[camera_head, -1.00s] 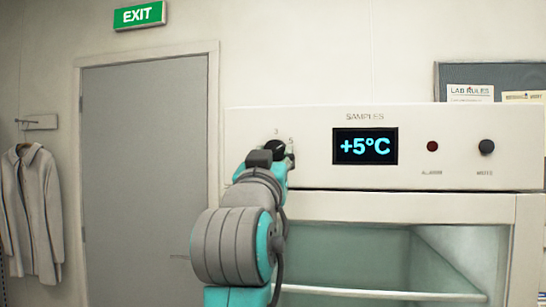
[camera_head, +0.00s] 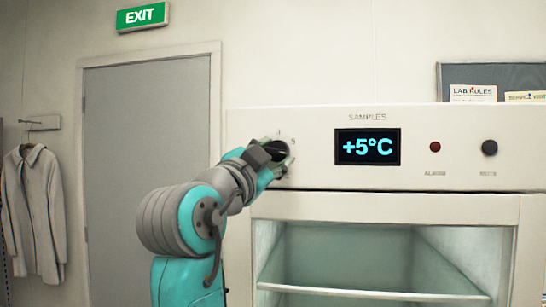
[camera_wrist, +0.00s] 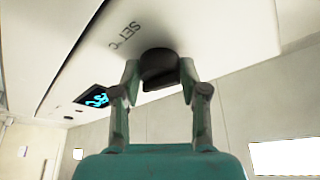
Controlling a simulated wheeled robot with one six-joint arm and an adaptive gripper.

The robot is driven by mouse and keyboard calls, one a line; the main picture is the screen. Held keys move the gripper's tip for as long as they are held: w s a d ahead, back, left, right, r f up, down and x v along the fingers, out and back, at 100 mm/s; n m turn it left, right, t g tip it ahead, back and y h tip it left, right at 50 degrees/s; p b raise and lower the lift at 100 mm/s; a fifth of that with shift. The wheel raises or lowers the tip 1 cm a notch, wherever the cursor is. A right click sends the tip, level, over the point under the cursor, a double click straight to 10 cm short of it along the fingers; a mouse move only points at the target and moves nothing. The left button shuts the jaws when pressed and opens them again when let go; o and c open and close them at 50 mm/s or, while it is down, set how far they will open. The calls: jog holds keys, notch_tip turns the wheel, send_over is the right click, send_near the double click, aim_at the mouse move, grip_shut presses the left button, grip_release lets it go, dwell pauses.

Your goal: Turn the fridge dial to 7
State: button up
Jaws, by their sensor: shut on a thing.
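The fridge dial (camera_wrist: 159,68) is a dark round knob on the pale fridge panel, and in the wrist view it sits between my two fingers. My gripper (camera_wrist: 160,76) is shut on the dial, one finger on each side. In the head view my gripper (camera_head: 276,158) covers most of the dial at the left of the panel (camera_head: 310,125). Only a few scale marks show around it, and the dial's pointer is hidden, so I cannot tell its setting. The display (camera_head: 367,146) reads +5°C.
A dark red alarm light (camera_head: 435,147) and a dark mute knob (camera_head: 489,148) are right of the display. Below is the fridge's glass front with a shelf (camera_head: 370,293). A grey door (camera_head: 145,150) and a hanging coat (camera_head: 38,215) are at the left.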

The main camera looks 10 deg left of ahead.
jog(key=shift+a+r+m+g+h, duration=0.1)
jog(key=shift+m+g+h, duration=0.3)
jog(key=shift+m, duration=0.75)
jog(key=shift+m+g+h, duration=0.3)
jog(key=shift+m+g, duration=0.1)
jog(key=shift+m, duration=0.75)
jog(key=o, duration=1.1)
jog(key=shift+o, duration=0.2)
jog(key=v, duration=1.2)
jog(key=shift+r, duration=0.1)
